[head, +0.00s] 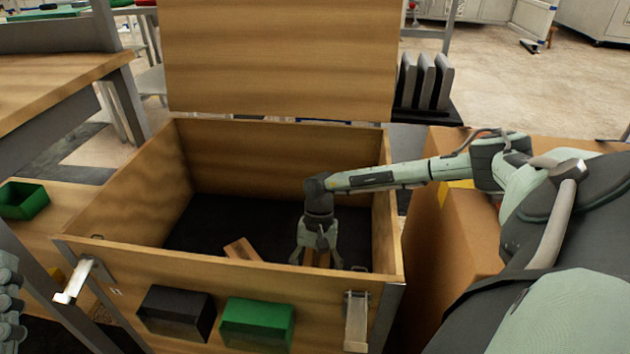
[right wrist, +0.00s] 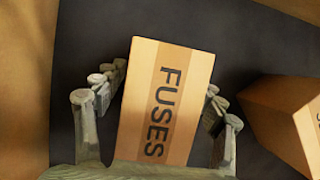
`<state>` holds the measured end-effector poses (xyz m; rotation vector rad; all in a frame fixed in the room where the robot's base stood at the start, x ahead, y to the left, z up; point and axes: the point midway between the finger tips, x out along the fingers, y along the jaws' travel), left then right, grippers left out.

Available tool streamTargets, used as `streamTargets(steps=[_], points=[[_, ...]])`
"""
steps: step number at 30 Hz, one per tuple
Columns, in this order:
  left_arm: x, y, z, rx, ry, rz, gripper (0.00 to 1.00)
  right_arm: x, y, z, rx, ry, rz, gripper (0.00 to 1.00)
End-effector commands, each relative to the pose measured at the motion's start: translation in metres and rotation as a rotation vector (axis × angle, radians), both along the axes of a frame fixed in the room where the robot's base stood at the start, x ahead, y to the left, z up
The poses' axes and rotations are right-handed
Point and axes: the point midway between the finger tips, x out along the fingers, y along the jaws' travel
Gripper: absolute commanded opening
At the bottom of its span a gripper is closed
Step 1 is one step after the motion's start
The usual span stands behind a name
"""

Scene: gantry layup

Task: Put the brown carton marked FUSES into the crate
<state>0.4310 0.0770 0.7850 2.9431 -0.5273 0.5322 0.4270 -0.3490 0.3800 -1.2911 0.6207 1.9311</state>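The brown carton marked FUSES (right wrist: 165,105) is inside the wooden crate (head: 200,262), its lettered face toward the right wrist camera. In the head view only a small part of it (head: 318,259) shows under my right gripper (head: 318,250). My right gripper reaches down into the crate. In the right wrist view its fingers (right wrist: 162,98) stand on both sides of the carton, with narrow gaps visible, so it looks open around it. The carton's underside is hidden. A part that appears to be my left gripper (head: 9,292) is cut off at the left edge.
Another brown carton (head: 241,249) lies in the crate, also in the right wrist view (right wrist: 288,115). The crate's lid (head: 280,60) stands open behind. Black (head: 176,313) and green bins (head: 257,325) are at its front. A large cardboard box (head: 455,235) stands right.

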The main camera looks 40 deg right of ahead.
Motion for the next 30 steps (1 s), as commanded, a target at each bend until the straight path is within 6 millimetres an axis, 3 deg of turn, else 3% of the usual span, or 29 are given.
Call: streamTargets(steps=[10, 24, 30], points=[[0.001, -0.001, -0.003, 0.008, 0.024, 0.0, 0.4, 0.002, -0.002, 0.008, 0.0, -0.001, 0.0, 0.7], [0.014, 0.008, -0.039, 0.092, 0.178, 0.025, 0.4, 0.025, -0.03, 0.094, 0.001, -0.002, 0.0, 0.7], [0.015, 0.01, -0.044, 0.104, 0.202, 0.03, 0.4, 0.028, -0.035, 0.111, 0.001, -0.001, 0.0, 0.7]])
